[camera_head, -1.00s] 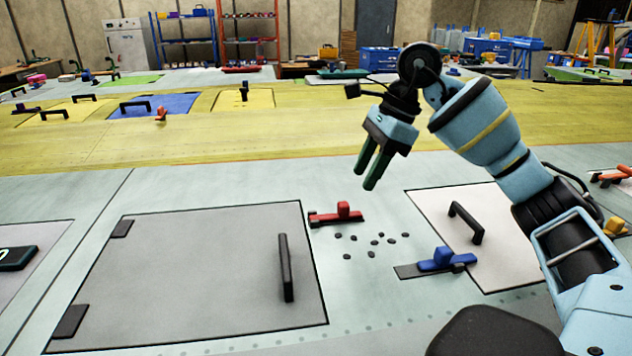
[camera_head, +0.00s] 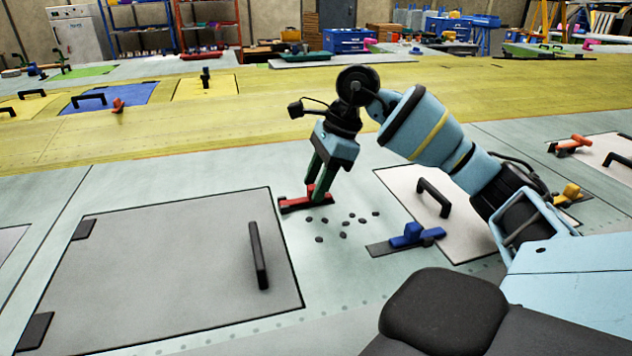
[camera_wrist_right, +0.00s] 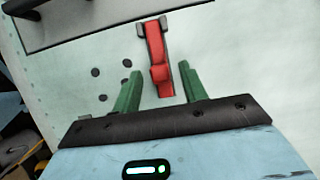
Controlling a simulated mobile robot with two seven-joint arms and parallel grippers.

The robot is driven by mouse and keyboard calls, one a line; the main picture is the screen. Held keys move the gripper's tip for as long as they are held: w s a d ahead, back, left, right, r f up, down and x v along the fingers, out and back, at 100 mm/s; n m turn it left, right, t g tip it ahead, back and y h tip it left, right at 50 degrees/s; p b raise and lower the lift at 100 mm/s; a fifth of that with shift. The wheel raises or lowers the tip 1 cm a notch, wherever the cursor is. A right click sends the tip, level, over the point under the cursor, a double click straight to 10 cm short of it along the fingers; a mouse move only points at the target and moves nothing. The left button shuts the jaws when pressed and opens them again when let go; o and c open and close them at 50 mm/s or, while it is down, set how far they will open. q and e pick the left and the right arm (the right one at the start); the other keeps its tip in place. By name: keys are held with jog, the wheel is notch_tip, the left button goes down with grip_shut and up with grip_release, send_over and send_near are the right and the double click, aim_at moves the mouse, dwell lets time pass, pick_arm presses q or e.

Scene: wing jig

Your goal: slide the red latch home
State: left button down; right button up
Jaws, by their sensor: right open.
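The red latch (camera_head: 295,204) lies on the pale panel beside the upper right corner of the large grey hatch (camera_head: 165,270). In the right wrist view the red latch (camera_wrist_right: 157,55) sits in its dark track, with its raised knob (camera_wrist_right: 161,75) between and just beyond the fingertips. My right gripper (camera_head: 320,194) points down at the latch's knob end in the head view and partly hides it. Its green fingers (camera_wrist_right: 160,92) are apart in the wrist view, one on each side of the latch line. I cannot tell whether they touch it. My left gripper is not in view.
Several small dark pieces (camera_head: 345,225) lie scattered right of the latch. A blue latch (camera_head: 412,236) sits beside a white hatch with a black handle (camera_head: 434,198). The grey hatch has a black handle (camera_head: 259,255).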

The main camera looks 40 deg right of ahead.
jog(key=shift+a+f, duration=0.1)
jog(key=shift+f, duration=0.15)
grip_shut()
